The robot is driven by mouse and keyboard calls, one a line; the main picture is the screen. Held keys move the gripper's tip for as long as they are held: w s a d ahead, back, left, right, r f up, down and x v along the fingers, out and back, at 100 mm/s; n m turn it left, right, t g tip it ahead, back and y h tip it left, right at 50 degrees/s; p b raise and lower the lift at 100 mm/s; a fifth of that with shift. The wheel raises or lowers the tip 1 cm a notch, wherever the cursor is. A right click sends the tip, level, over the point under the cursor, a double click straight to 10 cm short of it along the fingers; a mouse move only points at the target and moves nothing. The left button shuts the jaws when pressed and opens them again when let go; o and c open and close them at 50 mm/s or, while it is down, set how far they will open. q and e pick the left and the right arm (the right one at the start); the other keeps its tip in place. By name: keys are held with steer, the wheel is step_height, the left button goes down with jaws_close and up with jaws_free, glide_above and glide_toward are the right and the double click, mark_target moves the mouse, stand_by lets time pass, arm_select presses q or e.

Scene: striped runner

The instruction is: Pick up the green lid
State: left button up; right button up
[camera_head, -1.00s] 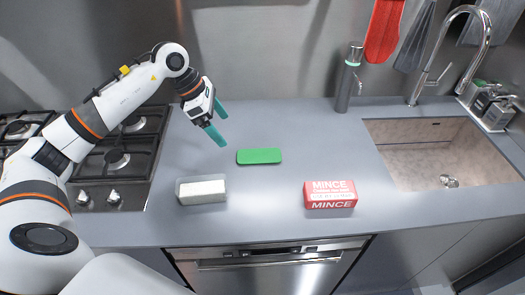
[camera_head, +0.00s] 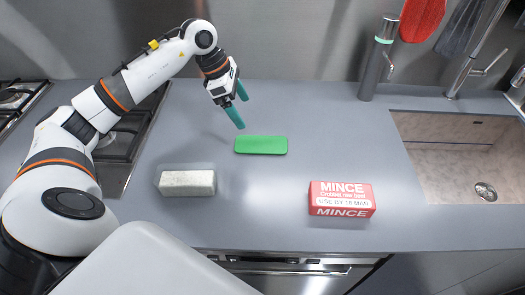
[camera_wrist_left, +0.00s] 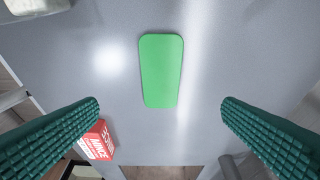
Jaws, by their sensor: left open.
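The green lid (camera_head: 261,145) lies flat on the grey counter, a thin rounded rectangle. In the left wrist view the lid (camera_wrist_left: 161,70) is ahead of the fingers, near the picture's middle. My left gripper (camera_head: 238,109) is above the counter, just behind and left of the lid, apart from it. Its two green ribbed fingers (camera_wrist_left: 160,122) are spread wide with nothing between them. My right gripper is not in view.
A whitish block in a clear container (camera_head: 187,183) sits front left of the lid. A red mince box (camera_head: 341,198) is front right. The sink (camera_head: 450,160) is at the right, a dark stove (camera_head: 125,140) at the left. Counter around the lid is clear.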

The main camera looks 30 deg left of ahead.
arm_select(q)
steer(key=f, duration=0.1)
steer(key=p, duration=0.2)
glide_toward(261, 144)
steer(key=shift+x, duration=1.2)
steer(key=p+x, duration=0.2)
steer(key=x, duration=0.2)
steer(key=shift+d, duration=0.1)
steer(key=shift+w+d+f, duration=0.15)
steer(key=shift+f, duration=0.45)
steer(key=c, duration=1.1)
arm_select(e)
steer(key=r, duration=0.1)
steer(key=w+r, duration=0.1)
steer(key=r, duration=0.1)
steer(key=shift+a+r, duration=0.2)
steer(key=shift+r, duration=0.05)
